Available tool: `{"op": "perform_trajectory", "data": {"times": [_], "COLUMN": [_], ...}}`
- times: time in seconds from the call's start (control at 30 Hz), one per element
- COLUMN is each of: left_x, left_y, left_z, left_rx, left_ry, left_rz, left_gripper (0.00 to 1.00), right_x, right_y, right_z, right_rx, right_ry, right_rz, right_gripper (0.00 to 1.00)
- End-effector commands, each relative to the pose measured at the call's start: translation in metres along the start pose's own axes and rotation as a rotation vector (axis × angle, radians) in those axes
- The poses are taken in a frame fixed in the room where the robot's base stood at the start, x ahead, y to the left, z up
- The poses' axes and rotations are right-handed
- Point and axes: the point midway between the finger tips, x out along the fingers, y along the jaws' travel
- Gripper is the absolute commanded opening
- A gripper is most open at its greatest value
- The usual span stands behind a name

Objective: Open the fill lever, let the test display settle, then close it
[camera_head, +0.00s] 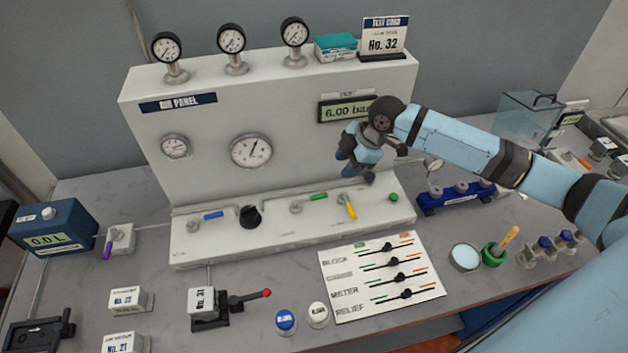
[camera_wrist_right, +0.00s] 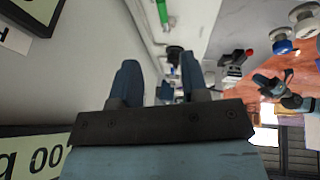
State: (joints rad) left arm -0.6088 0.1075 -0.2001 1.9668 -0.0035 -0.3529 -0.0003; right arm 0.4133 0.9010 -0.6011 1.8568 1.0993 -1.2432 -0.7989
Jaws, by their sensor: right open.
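The test display (camera_head: 347,110) on the upright panel reads "6.00 bar", its right end partly hidden by my right arm. On the ledge below are a blue-handled lever (camera_head: 213,215), a green-handled lever (camera_head: 317,197) and a yellow-handled lever (camera_head: 350,207); I cannot read which is the fill lever. My right gripper (camera_head: 357,166) is open and empty, in front of the panel above the yellow handle, apart from it. In the right wrist view its two fingers (camera_wrist_right: 158,85) stand apart. A gripper-like shape (camera_wrist_right: 283,92) at the right there looks like my left gripper; its jaws are unclear.
A black knob (camera_head: 250,217) and a green button (camera_head: 393,197) share the ledge. A red-ball lever (camera_head: 266,293), a white slider board (camera_head: 380,280), a blue rack (camera_head: 455,198) and a green cup (camera_head: 494,253) stand on the bench. Gauges (camera_head: 250,150) line the panel.

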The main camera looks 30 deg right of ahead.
Motion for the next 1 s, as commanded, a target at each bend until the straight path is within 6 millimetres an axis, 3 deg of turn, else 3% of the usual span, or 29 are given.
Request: {"op": "perform_trajectory", "data": {"times": [0.27, 0.7, 1.0], "left_x": [-0.005, 0.001, -0.001], "left_y": [0.003, 0.004, 0.000], "left_z": [0.016, 0.015, 0.009], "left_rx": [-0.004, 0.004, 0.039], "left_ry": [-0.029, -0.017, 0.001], "left_rz": [0.004, 0.006, 0.014], "left_gripper": [0.00, 0.00, 0.00], "right_x": [0.040, 0.125, 0.137], "right_y": [-0.001, -0.002, -0.001], "right_z": [-0.001, 0.000, 0.000], "right_rx": [0.003, 0.001, 0.000], "right_ry": [0.002, 0.001, 0.000], "right_rz": [-0.004, -0.002, 0.000], "right_gripper": [0.41, 0.41, 0.41]}}
